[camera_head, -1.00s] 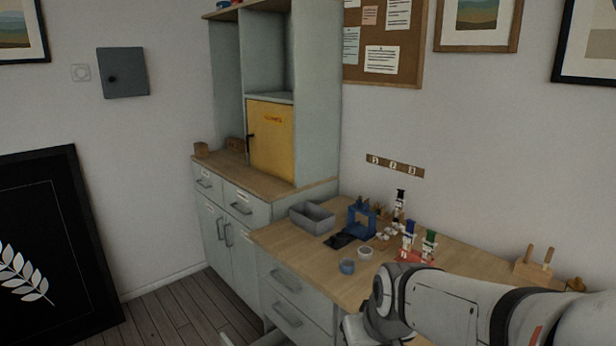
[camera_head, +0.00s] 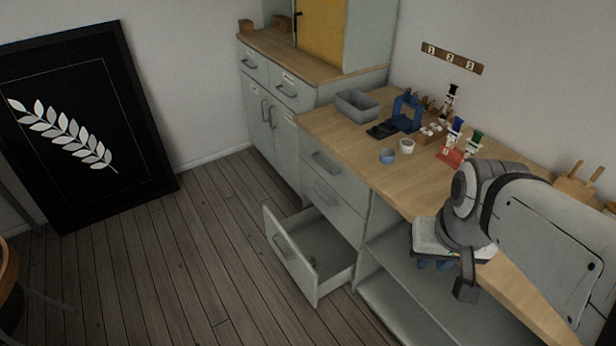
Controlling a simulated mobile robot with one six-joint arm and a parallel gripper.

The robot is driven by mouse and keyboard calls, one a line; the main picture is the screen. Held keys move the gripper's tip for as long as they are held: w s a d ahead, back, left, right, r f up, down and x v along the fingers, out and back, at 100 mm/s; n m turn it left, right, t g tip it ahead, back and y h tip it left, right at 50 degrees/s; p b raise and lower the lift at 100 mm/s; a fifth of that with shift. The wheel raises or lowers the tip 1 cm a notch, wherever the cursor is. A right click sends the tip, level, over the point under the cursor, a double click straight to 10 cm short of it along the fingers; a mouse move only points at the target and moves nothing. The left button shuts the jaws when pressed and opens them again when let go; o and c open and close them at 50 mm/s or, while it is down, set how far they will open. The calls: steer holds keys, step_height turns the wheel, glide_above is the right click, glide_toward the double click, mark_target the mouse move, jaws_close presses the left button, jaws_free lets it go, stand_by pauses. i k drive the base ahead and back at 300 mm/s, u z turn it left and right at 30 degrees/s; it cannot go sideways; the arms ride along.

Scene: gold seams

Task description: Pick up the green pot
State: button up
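A small white pot with a green top (camera_head: 474,142) stands on the wooden worktop, at the right end of the red stand (camera_head: 449,156). A similar pot with a blue top (camera_head: 456,130) stands just left of it, and one with a black top (camera_head: 451,97) stands farther back. My gripper (camera_head: 434,264) hangs in front of the worktop's edge, below and left of the green-topped pot and well apart from it. Its blue fingertips point down and are partly hidden by my wrist, so its opening is unclear. I see nothing held in it.
A blue ring (camera_head: 388,156) and a white ring (camera_head: 407,146) lie on the worktop (camera_head: 400,180). A grey bin (camera_head: 357,106) and a blue frame (camera_head: 407,108) stand behind. A low drawer (camera_head: 291,252) is pulled out over the floor. A wooden block with pegs (camera_head: 577,184) stands right.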

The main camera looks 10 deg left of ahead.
mark_target(312, 261)
steer(key=u, duration=0.6)
steer(key=k, duration=0.55)
steer(key=u, duration=0.4)
steer(key=i, duration=1.4)
steer(key=z, duration=0.45)
steer(key=k, duration=0.45)
steer(key=z, duration=0.25)
steer(key=i, duration=0.45)
